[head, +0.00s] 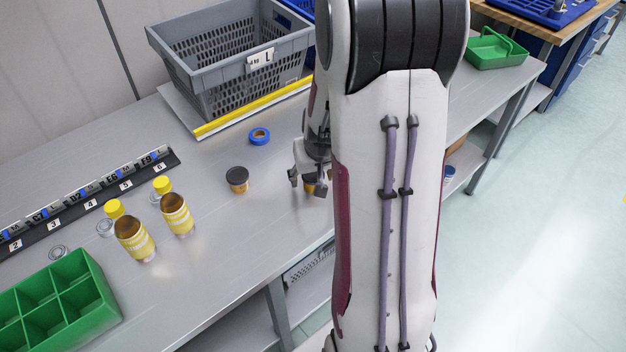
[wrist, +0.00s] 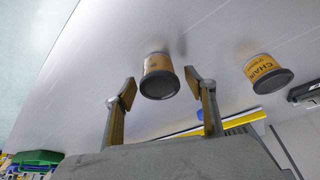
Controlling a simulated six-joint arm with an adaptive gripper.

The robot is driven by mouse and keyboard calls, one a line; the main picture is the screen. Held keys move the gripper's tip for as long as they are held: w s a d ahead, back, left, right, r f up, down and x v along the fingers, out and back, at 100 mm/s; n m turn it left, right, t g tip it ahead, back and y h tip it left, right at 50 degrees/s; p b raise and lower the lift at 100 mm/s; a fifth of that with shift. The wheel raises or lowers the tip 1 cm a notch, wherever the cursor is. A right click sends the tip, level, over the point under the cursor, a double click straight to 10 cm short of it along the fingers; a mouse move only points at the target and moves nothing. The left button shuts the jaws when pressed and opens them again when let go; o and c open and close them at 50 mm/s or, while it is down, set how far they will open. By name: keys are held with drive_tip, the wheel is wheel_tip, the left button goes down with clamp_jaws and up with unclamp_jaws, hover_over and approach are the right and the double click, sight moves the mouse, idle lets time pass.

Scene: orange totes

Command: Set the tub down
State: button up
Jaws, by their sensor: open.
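A small amber tub with a dark lid (wrist: 160,78) stands on the grey bench, and a bit of it shows under my gripper in the head view (head: 309,188). My gripper (head: 306,182) is open over this tub. In the wrist view the fingertips (wrist: 160,88) are spread to either side of the tub, with gaps showing on both sides. My arm hides part of this spot in the head view. A second amber tub with a black lid (head: 237,180) stands upright to the left; it also shows in the wrist view (wrist: 266,70).
A blue tape roll (head: 260,136) lies behind the tubs. A grey basket (head: 190,80) stands at the back by a yellow strip (head: 250,108). Two yellow-labelled cans (head: 135,240), yellow-capped items and a green divided box (head: 55,300) are at left. The bench's front edge is close.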

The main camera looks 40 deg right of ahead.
drive_tip(key=c, duration=1.3)
drive_tip(key=shift+o, duration=0.2)
drive_tip(key=shift+r, duration=0.15)
drive_tip(key=shift+r, duration=4.9)
